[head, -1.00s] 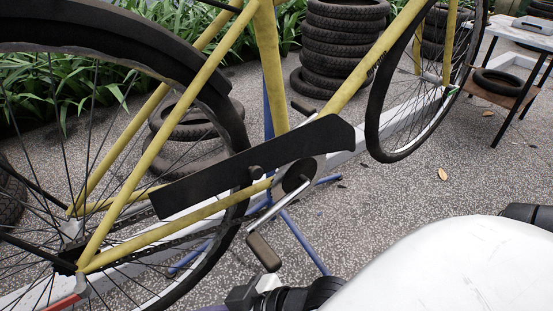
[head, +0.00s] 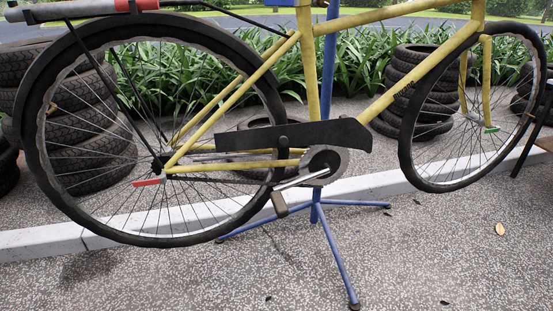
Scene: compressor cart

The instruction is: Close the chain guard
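The chain guard (head: 295,136) is a long flat black plate on the yellow bicycle (head: 216,115). It sits above the chain, reaching from the front of the rear wheel to just past the crank. The round chainring (head: 325,160) and part of the chain run show below its lower edge, uncovered. The crank arm (head: 300,179) points down and left to a brown pedal (head: 279,204). Neither of my grippers is in the head view now.
A blue repair stand (head: 317,213) holds the bicycle up, its legs spread on the speckled pavement. Stacked tyres (head: 420,95) stand behind at right, with more behind the rear wheel. A white kerb (head: 45,242) runs behind. The pavement in front is mostly clear.

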